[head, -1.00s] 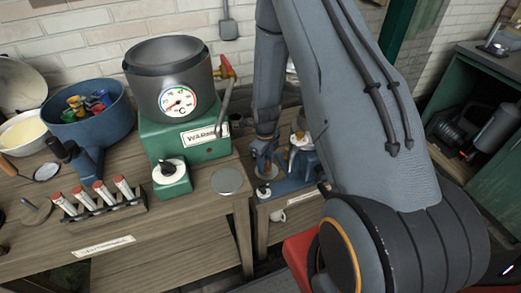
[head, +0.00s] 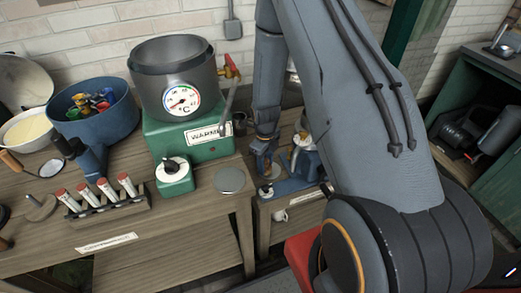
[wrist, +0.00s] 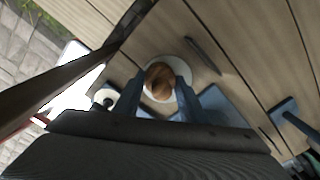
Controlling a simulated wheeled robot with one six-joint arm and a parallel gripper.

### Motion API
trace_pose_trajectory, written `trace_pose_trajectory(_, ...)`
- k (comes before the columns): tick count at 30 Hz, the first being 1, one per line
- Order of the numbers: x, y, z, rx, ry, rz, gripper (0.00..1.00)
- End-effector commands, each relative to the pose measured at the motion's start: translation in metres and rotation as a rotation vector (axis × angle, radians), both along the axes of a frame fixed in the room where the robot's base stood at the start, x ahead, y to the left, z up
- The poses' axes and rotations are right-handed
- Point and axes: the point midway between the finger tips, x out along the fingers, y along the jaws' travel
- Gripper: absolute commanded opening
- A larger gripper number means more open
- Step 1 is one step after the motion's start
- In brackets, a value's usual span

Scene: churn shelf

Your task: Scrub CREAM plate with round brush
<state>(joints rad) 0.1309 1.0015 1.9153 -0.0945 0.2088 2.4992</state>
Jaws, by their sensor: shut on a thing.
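My gripper (wrist: 160,88) points down in the wrist view, its two blue fingers shut on a round brown wooden top, which I take to be the round brush (wrist: 159,79). Under and around the brush shows a pale round rim, which looks like the cream plate (wrist: 178,63). The brush hides the middle of the plate, and I cannot tell whether the bristles touch it. In the head view my gripper (head: 266,165) is low, at the lower bench on the right; the brush and plate are too small and covered to make out there.
A green warmer (head: 205,140) with a dark pot (head: 172,75) stands left of my arm. A tube rack (head: 105,208), a blue bowl (head: 95,115) and a grey disc (head: 229,180) share that bench.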

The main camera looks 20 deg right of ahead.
Motion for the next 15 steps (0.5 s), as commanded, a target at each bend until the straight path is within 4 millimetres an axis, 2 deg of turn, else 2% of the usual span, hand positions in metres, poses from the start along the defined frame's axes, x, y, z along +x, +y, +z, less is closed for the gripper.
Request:
trace_pose_trajectory(5, -0.001, 0.013, -0.002, 0.000, 0.001, -0.006, 0.05)
trace_pose_trajectory(9, 0.000, 0.010, 0.029, 0.000, -0.004, -0.009, 0.05)
trace_pose_trajectory(15, -0.001, 0.010, 0.044, 0.000, -0.002, -0.009, 0.05)
